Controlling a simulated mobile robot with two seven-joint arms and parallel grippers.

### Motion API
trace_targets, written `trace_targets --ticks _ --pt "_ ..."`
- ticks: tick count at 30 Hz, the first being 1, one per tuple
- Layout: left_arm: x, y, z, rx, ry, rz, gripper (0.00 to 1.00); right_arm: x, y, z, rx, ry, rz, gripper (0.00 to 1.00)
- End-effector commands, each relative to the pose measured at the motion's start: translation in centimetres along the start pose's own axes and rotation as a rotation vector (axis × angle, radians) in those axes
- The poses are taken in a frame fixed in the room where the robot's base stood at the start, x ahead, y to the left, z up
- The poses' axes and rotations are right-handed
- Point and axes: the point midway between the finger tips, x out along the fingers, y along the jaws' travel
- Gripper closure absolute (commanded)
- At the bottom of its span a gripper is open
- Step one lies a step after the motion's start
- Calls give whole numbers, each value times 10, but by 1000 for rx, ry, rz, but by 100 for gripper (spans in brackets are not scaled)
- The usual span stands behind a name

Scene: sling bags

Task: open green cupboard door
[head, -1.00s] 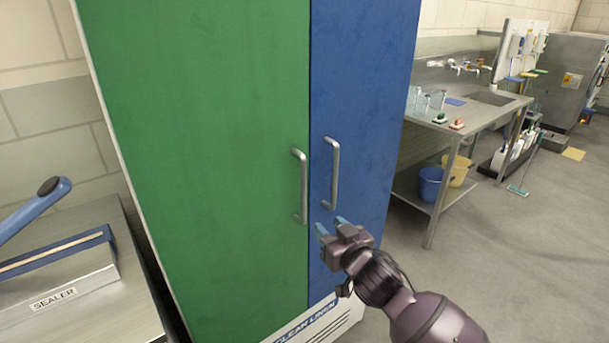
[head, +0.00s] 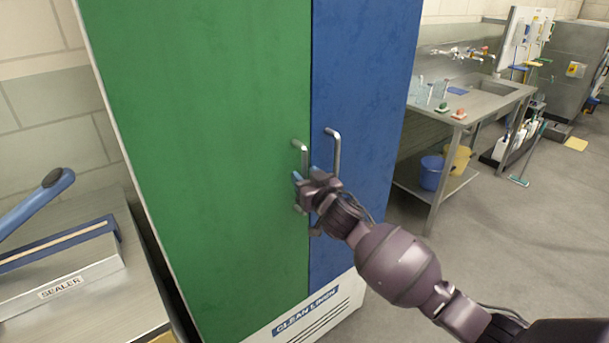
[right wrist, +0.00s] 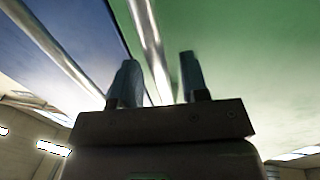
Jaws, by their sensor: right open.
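The green cupboard door (head: 210,150) is shut, beside the blue door (head: 360,80) of the same cupboard. Its upright metal handle (head: 300,150) is near its right edge; my gripper hides the handle's middle. The blue door's handle (head: 334,152) stands just to the right. My right gripper (head: 306,174) is open at the green door's handle. In the right wrist view, the handle (right wrist: 150,45) runs between the two blue fingertips (right wrist: 158,80), with gaps visible on both sides. The green door (right wrist: 240,50) fills the upper right there. My left gripper is not in view.
A metal table with a sealer (head: 75,270) stands close on the left of the cupboard. A steel sink bench (head: 470,105) with buckets below stands to the right. The floor (head: 500,235) at the right front is clear.

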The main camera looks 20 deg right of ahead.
Motion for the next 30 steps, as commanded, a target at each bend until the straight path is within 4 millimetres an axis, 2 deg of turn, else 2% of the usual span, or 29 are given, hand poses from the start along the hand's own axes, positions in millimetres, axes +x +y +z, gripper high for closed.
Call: trace_targets --ticks 4,13,14,21,22,30 --pt "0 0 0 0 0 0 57 8 0 0 0 0 -1 59" --pt "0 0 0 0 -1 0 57 10 0 0 1 0 -1 59" --pt "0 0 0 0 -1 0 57 10 0 0 1 0 -1 60" --pt "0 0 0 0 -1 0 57 9 0 0 0 0 -1 97" --pt "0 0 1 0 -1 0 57 9 0 0 0 0 -1 100" --pt "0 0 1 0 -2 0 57 9 -1 0 1 0 -1 100"
